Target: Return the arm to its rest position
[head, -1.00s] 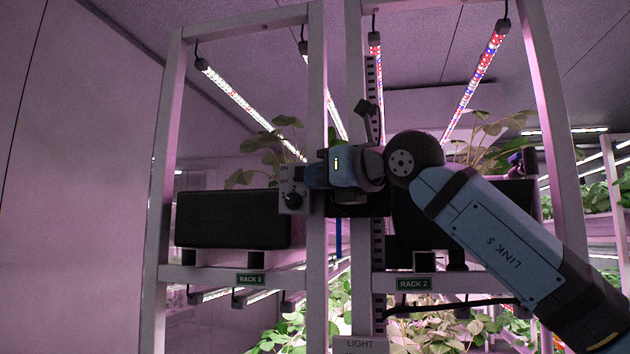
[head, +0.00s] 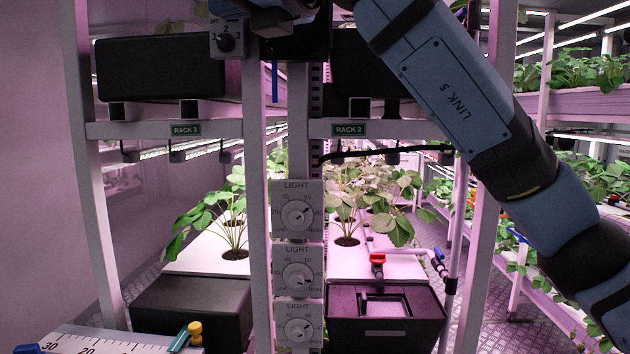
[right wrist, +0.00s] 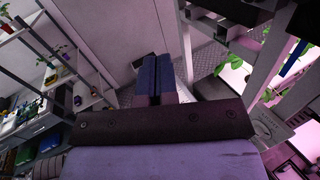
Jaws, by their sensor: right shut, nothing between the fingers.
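My right arm comes in from the right in the head view and reaches up to the top edge, where its wrist is cut off. The right gripper's blue fingers (right wrist: 154,75) are together and empty in the right wrist view, with a wall and the grated floor beyond them. My left gripper is not in view.
The rack frame (head: 257,190) stands close in front, with a column of light dials (head: 297,213). Black boxes (head: 160,68) sit on the upper shelf. Strawberry plants (head: 230,215) and a black bin (head: 385,330) are below. Planted shelves (head: 570,95) line the right.

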